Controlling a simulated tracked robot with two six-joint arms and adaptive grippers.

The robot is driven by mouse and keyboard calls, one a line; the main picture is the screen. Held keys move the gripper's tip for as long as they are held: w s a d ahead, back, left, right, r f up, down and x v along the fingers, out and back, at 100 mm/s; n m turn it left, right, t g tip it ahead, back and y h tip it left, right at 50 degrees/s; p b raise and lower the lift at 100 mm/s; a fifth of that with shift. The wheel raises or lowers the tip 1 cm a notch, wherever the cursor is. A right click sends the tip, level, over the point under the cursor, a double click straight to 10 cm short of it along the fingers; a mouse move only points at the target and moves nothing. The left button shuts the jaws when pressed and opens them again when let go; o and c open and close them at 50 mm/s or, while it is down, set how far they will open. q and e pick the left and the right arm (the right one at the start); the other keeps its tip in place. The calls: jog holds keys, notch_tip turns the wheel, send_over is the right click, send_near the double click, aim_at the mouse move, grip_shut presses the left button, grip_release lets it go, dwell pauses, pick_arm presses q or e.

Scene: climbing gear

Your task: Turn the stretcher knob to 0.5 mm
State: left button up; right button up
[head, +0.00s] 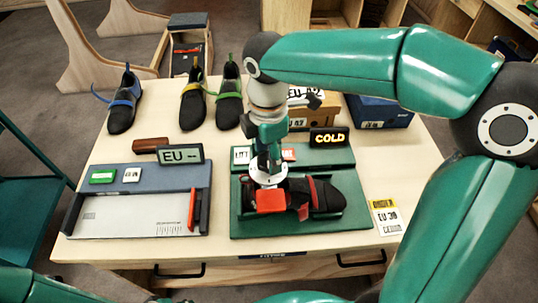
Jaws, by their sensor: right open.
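The shoe stretcher is a green base (345,218) with a black shoe (318,195) with a red band lying on it. A red block (270,201) sits at the shoe's left end. A pale round dial (258,176) lies behind the red block, and the knob and its scale marks are too small or covered to read. My right gripper (268,163) points down over this dial, open, its fingers at or just above the dial's middle. I cannot tell whether they touch it. A display behind the shoe reads COLD (329,139). My left gripper is not in view; part of my left arm shows at the bottom.
A foot-measuring board (130,212) with a red slider and an EU display (180,154) lies at left. Several shoes (193,100) stand behind. Boxes (378,112) stand at the back right. A yellow and white EU card (385,216) lies right of the stretcher.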

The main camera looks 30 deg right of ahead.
jog(key=shift+f, duration=0.6)
jog(key=c, duration=0.7)
jog(key=shift+s+d, duration=0.1)
jog(key=shift+d, duration=0.1)
jog(key=shift+c, duration=0.8)
jog(key=shift+a, duration=0.15)
jog(key=shift+m, duration=0.3)
